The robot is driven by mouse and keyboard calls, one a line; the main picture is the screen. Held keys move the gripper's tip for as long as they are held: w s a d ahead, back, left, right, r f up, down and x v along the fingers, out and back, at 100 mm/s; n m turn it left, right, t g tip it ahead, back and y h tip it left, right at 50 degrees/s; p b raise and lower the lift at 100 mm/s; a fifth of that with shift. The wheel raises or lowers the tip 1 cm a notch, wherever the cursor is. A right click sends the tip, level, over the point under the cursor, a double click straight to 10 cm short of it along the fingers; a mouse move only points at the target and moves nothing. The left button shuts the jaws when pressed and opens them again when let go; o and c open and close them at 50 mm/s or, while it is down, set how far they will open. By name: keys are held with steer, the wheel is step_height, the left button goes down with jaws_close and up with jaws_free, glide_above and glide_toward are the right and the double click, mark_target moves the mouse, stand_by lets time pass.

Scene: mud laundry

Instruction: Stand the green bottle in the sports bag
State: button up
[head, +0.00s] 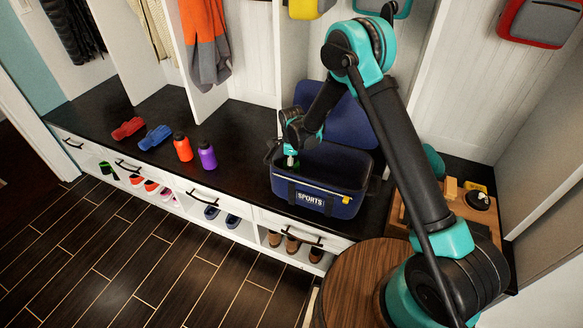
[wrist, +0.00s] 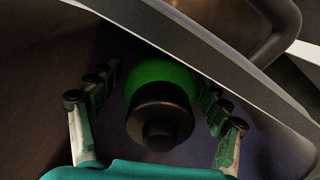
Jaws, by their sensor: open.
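The sports bag (head: 345,200) is dark blue with a "SPORTS" label and stands open on the black bench top, its lid raised at the back. My gripper (head: 291,158) reaches down into the left part of the bag opening. In the wrist view, the green bottle (wrist: 160,82) with its black cap (wrist: 160,118) is seen cap-end on, between the open fingers of my gripper (wrist: 157,88). Gaps show between the fingers and the bottle. Dark bag fabric surrounds it.
An orange bottle (head: 182,147) and a purple bottle (head: 207,155) stand on the bench left of the bag. Red (head: 128,128) and blue (head: 155,137) items lie farther left. A wooden tray (head: 470,208) is at right, and a round wooden stool (head: 350,280) is in front.

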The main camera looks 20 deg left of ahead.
step_height(320, 180, up, 12)
steer(key=shift+r, duration=0.1)
steer(key=shift+d, duration=0.2)
steer(key=s+d+r+n+t, duration=0.1)
steer(key=d+r+n, duration=0.4)
steer(key=d, duration=0.9)
steer(key=s+d+r+n+t, duration=0.15)
steer(key=d+r, duration=0.55)
steer(key=d, duration=0.7)
steer(key=s+d+f+n+t, duration=0.1)
steer(key=s+d+n, duration=0.7)
steer(key=s+d, duration=0.8)
steer(key=shift+s+d+f+n+t, duration=0.25)
steer(key=shift+d+n+t, duration=0.1)
steer(key=shift+d, duration=0.7)
